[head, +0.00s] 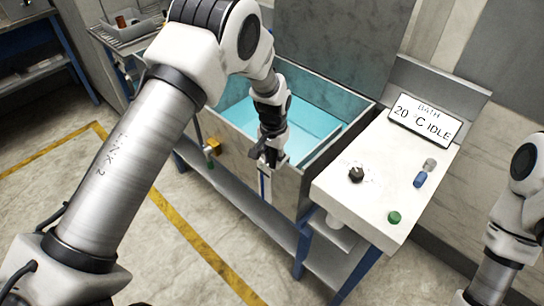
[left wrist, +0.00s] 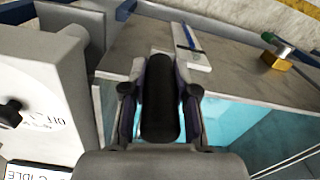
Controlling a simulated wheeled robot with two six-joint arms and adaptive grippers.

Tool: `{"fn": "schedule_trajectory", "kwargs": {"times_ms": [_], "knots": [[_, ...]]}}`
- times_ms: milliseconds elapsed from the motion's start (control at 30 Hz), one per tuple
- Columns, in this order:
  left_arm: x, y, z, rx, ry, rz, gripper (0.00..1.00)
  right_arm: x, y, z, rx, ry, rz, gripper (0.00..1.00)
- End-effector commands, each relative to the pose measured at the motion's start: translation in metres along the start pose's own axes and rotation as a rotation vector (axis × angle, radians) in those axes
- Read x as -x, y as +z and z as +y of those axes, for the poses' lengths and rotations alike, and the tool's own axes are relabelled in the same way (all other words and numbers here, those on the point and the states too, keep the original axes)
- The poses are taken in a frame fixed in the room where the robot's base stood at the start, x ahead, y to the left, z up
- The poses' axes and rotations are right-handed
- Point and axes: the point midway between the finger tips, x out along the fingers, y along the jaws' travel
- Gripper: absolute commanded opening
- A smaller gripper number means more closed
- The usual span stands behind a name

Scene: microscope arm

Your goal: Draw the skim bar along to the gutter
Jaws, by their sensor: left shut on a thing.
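My left gripper (head: 268,154) is over the front rim of the bath (head: 232,147), which holds light blue water. In the left wrist view its fingers (left wrist: 162,110) are shut on a thick black cylinder, which looks like the grip of the skim bar (left wrist: 160,98). The rest of the bar is hidden under the gripper, or I cannot make it out. A pale strip (head: 318,148) runs along the right side inside the bath; I cannot tell whether it is the gutter. My right gripper is out of view; only part of that arm shows at the right.
A white control cabinet with a black knob (head: 356,175), a green button (head: 394,217) and a display (head: 425,120) reading "BATH 20 °C IDLE" stands right of the bath. A yellow valve (head: 213,146) sticks out of the bath's front. A bench with a tray (head: 130,28) is behind left.

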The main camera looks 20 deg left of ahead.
Motion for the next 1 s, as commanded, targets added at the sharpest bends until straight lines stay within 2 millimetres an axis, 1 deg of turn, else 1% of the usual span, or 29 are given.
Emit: {"fn": "schedule_trajectory", "kwargs": {"times_ms": [133, 167, 200, 467, 567, 667, 767, 900, 1000], "knots": [[-0.001, 0.000, 0.000, -0.001, 0.000, 0.000, 0.00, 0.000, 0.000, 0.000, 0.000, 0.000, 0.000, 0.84], [-0.001, 0.000, 0.000, -0.001, 0.000, 0.000, 0.39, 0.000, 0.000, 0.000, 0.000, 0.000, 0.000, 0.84], [-0.001, 0.000, 0.000, -0.001, 0.000, 0.000, 0.53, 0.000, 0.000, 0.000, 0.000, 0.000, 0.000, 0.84], [0.000, 0.000, 0.000, -0.001, 0.000, 0.001, 0.54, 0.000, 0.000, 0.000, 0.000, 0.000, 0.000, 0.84], [0.004, -0.001, -0.001, -0.001, 0.000, 0.002, 0.54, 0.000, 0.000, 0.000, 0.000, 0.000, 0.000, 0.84], [0.018, -0.002, -0.001, -0.001, -0.001, 0.005, 0.54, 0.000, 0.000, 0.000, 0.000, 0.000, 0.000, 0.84], [0.041, -0.002, -0.001, -0.001, -0.001, 0.006, 0.54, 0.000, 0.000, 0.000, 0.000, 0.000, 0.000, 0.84], [0.078, -0.002, -0.001, -0.001, -0.001, 0.005, 0.54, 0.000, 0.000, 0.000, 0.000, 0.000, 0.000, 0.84], [0.099, -0.002, -0.001, -0.001, -0.001, 0.003, 0.54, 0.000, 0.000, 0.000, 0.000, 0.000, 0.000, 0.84]]}}
